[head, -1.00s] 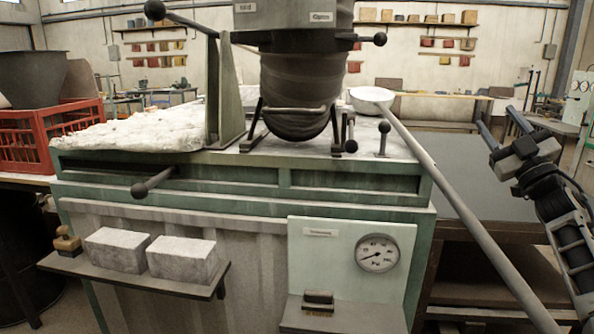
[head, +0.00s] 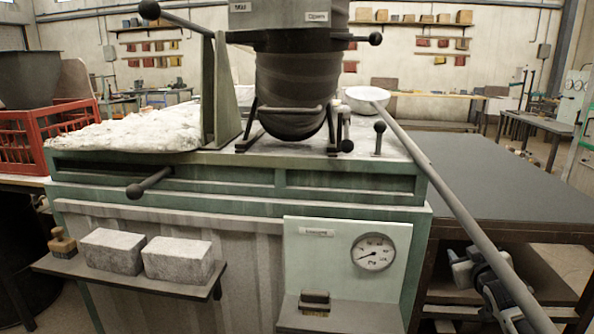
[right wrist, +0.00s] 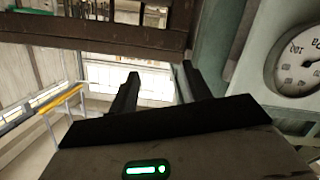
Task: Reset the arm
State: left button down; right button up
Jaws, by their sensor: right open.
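The ladle has a pale bowl (head: 367,93) on the green furnace top, right of the dark crucible (head: 298,95). Its long grey handle (head: 452,197) slants down to the lower right, past the furnace edge. My right gripper (head: 462,258) is low at the right, beside the furnace and partly hidden behind the handle. In the right wrist view its two dark fingers (right wrist: 160,72) are apart with nothing between them. My left gripper is not in view.
The dark side table (head: 500,180) right of the furnace has a bare top. A gauge (head: 373,252) is on the furnace front. Two grey blocks (head: 179,259) sit on a front shelf. A red crate (head: 75,135) stands at the left.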

jog(key=s+a+f+n+g+y, duration=0.2)
jog(key=s+a+f+y, duration=0.2)
jog(key=s+a+f, duration=1.15)
jog(key=s+a+f+g, duration=0.1)
jog(key=s+a, duration=0.2)
jog(key=s, duration=0.3)
jog(key=s+a+f+y, duration=0.1)
jog(key=s+a, duration=0.2)
jog(key=s, duration=0.4)
jog(key=s+a+f+m+g+y, duration=0.1)
jog(key=s+a, duration=0.3)
jog(key=s, duration=0.3)
jog(key=shift+s+g, duration=0.15)
jog(key=shift+g, duration=0.15)
